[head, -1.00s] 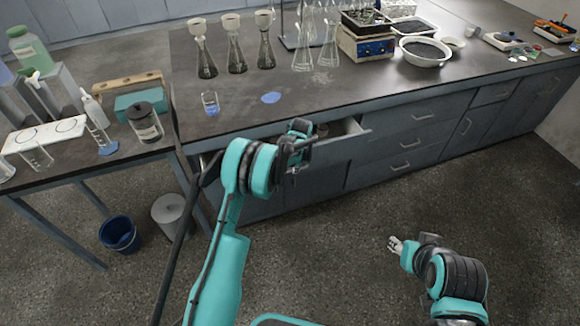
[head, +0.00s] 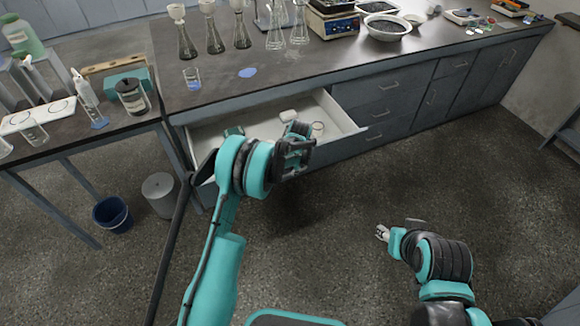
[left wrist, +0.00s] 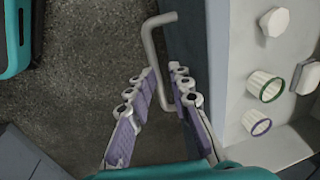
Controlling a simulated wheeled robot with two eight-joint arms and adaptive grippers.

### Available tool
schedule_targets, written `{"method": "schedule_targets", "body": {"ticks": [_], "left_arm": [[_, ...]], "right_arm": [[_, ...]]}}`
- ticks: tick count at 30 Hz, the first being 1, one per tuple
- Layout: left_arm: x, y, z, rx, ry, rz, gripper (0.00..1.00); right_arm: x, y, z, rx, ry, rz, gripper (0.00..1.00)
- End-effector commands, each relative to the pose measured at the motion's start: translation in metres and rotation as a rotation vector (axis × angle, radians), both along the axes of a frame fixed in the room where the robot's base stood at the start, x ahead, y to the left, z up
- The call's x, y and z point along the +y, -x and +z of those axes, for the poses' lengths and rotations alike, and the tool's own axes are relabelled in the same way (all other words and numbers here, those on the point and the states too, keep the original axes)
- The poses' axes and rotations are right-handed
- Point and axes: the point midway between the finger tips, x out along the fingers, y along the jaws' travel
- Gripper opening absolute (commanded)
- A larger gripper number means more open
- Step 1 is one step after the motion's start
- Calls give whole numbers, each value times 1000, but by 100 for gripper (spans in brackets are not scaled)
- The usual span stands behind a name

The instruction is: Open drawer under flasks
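The drawer (head: 345,118) under the flasks is pulled well out, with its pale inside showing. In the left wrist view its grey front (left wrist: 203,45) runs beside the fingers, and its bar handle (left wrist: 151,48) reaches down between them. My left gripper (head: 302,150) is in front of the drawer. In the left wrist view its fingers (left wrist: 163,85) stand apart on either side of the handle, with a gap visible. My right gripper (head: 382,233) is over the floor at the lower right, clear of the cabinets; its fingers are too small to judge.
Conical flasks (head: 214,38) with funnels stand on the dark bench top (head: 330,62). The drawer holds a green-rimmed cup (left wrist: 265,86), a purple-rimmed cup (left wrist: 256,122) and other white items. A blue bucket (head: 117,213) and a grey bin (head: 160,192) stand at left. Floor at right is clear.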

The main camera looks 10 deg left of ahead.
Motion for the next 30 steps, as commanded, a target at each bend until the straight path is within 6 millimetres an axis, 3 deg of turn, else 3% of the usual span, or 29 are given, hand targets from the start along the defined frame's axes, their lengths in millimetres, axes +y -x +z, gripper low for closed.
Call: {"method": "schedule_targets", "body": {"ticks": [14, 30], "left_arm": [[0, 0, 4, -1, 0, 1, 30], [-11, 17, 102, -2, 0, 1, 30]], "right_arm": [[0, 0, 0, 0, 0, 0, 40], [0, 0, 0, 0, 0, 0, 40]]}}
